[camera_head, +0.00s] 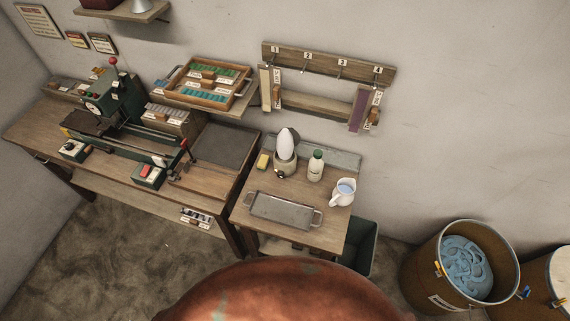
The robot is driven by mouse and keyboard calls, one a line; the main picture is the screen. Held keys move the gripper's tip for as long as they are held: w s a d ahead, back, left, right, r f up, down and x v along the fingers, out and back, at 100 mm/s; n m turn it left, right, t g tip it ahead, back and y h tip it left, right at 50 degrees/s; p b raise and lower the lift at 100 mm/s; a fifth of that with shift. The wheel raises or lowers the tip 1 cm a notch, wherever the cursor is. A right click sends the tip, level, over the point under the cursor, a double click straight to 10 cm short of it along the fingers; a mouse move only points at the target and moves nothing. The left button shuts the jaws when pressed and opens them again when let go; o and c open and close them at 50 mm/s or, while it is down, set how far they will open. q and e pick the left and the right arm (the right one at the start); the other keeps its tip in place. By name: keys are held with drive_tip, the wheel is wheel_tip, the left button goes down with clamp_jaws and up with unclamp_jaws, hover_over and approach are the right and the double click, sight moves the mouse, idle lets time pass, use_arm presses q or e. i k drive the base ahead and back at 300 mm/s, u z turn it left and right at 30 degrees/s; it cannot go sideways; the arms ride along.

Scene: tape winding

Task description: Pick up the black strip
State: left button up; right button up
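I cannot make out a black strip for certain. A numbered hook rack (328,62) on the back wall has a cream strip (265,88) hanging at its left end and a purple strip (360,108) at its right end, each with a tag. The middle hooks look empty. A dark flat panel (225,146) lies on the right part of the workbench. Neither of my grippers is in view.
A green machine (113,97) stands on the workbench (32,126). A tray of coloured pieces (209,81) sits behind it. The side table (326,236) holds a metal tray (281,210), a bottle (315,166) and a jug (343,192). A barrel (418,271) stands right.

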sight(191, 216)
drive_tip(key=z, duration=2.1)
drive_tip(key=k, duration=1)
drive_tip(key=u, duration=1.6)
